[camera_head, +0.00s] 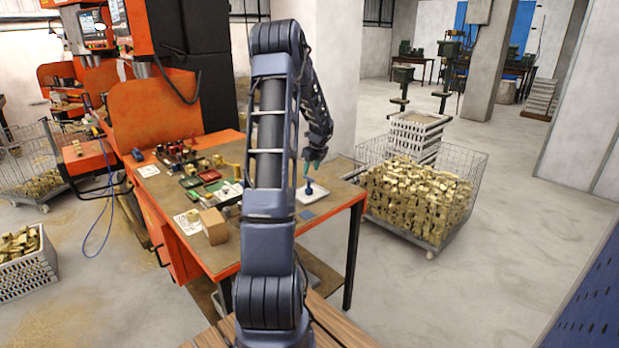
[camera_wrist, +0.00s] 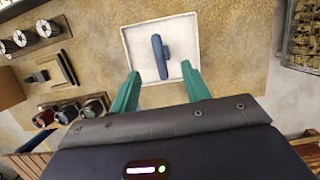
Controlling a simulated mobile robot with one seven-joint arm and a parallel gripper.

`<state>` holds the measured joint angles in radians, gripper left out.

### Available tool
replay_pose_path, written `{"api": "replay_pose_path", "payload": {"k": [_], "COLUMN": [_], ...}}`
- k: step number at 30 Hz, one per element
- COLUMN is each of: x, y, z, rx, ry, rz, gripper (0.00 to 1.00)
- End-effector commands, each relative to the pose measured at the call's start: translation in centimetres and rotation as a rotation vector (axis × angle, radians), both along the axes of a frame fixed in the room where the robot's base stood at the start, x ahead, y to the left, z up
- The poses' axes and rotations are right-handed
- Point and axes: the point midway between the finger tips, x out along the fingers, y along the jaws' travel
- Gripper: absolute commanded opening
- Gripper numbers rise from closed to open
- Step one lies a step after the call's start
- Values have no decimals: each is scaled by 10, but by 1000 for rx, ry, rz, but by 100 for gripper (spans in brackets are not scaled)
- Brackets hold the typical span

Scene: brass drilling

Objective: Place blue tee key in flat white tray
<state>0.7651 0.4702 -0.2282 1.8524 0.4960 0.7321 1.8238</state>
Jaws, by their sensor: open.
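The blue tee key (camera_head: 309,187) is within the outline of the flat white tray (camera_head: 300,197) on the workbench. In the wrist view the key (camera_wrist: 158,55) shows as a dark blue bar with a short stub on its right side, over the middle of the white tray (camera_wrist: 135,40). In the head view it looks raised; I cannot tell whether it stands or is tilted. My gripper (camera_head: 312,168) is above the key. In the wrist view its teal fingers (camera_wrist: 160,72) are spread apart, with a gap on both sides of the key.
The bench (camera_head: 190,250) holds a cardboard box (camera_head: 214,226) and small trays left of my arm. Several round metal parts (camera_wrist: 48,28) stand left of the tray in the wrist view. A wire cage of brass parts (camera_head: 415,195) stands right of the bench.

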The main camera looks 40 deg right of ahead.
Motion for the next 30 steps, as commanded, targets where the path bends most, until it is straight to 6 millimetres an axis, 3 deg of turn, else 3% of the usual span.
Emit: {"api": "replay_pose_path", "payload": {"k": [6, 14, 17, 20, 30], "x": [-7, -9, -5, 4, 20], "y": [0, 1, 12, 38, 182], "z": [26, 34, 42, 60, 140], "rx": [0, -1, -11, -34, -183], "ry": [0, 0, -4, -13, -52], "rz": [0, 4, 47, 152, 750], "gripper": [47, 47, 47, 47, 47]}}
